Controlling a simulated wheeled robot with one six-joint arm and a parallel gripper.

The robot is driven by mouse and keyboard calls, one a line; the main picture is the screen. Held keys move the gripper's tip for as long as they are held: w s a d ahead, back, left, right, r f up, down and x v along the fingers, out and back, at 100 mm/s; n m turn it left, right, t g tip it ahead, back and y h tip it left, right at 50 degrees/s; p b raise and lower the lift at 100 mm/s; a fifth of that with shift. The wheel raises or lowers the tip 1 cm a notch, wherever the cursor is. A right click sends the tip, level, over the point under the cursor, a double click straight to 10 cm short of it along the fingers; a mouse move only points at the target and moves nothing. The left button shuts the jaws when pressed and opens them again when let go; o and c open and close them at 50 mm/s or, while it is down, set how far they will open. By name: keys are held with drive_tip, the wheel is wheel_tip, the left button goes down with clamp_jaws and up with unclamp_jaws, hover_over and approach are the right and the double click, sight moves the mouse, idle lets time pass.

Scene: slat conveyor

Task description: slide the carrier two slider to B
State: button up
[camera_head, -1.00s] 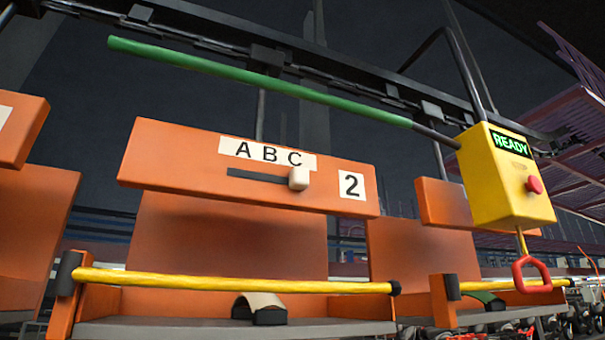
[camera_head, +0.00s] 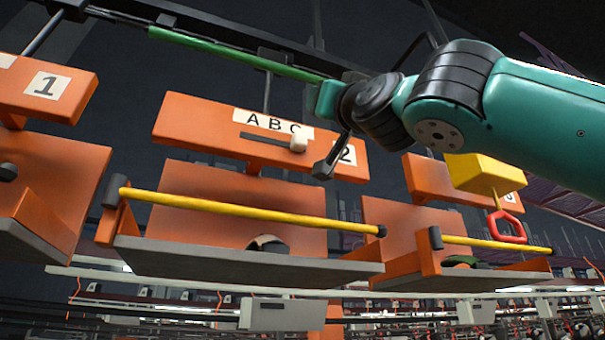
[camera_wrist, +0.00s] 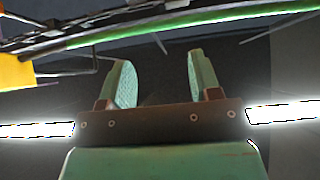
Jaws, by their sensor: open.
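Carrier two is an orange hanging board (camera_head: 200,122) with a white "ABC" label (camera_head: 245,118) and a "2" tag (camera_head: 345,153), partly hidden by my arm. Its pale slider knob (camera_head: 298,142) sits at the right end of the dark slot (camera_head: 262,138), under the C. My gripper (camera_head: 327,98) is up and right of the knob in the head view, apart from it, near the green rail. In the wrist view its two teal fingers (camera_wrist: 162,80) stand wide apart with nothing between them. The slider does not show in the wrist view.
The green rail (camera_head: 230,54) runs above the carrier; it also crosses the top of the wrist view (camera_wrist: 190,18). A yellow bar (camera_head: 230,207) crosses the carrier's front above its grey shelf. A yellow box (camera_head: 485,174) with a red handle (camera_head: 507,227) hangs right. Carrier one (camera_head: 45,90) is left.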

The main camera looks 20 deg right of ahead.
sight(302, 142)
drive_tip(key=w+p, duration=0.2)
drive_tip(key=w, duration=0.2)
drive_tip(key=w+r+p, duration=0.1)
drive_tip(key=w+p, duration=0.2)
drive_tip(key=w, duration=0.1)
drive_tip(key=w+p, duration=0.3)
drive_tip(key=w, duration=0.2)
drive_tip(key=shift+r, duration=0.25)
drive_tip(key=shift+w+r+p, duration=0.2)
drive_tip(key=shift+r+p, duration=0.05)
drive_tip(key=shift+p, duration=0.05)
drive_tip(key=shift+w+r, duration=0.1)
drive_tip(key=shift+w, duration=0.25)
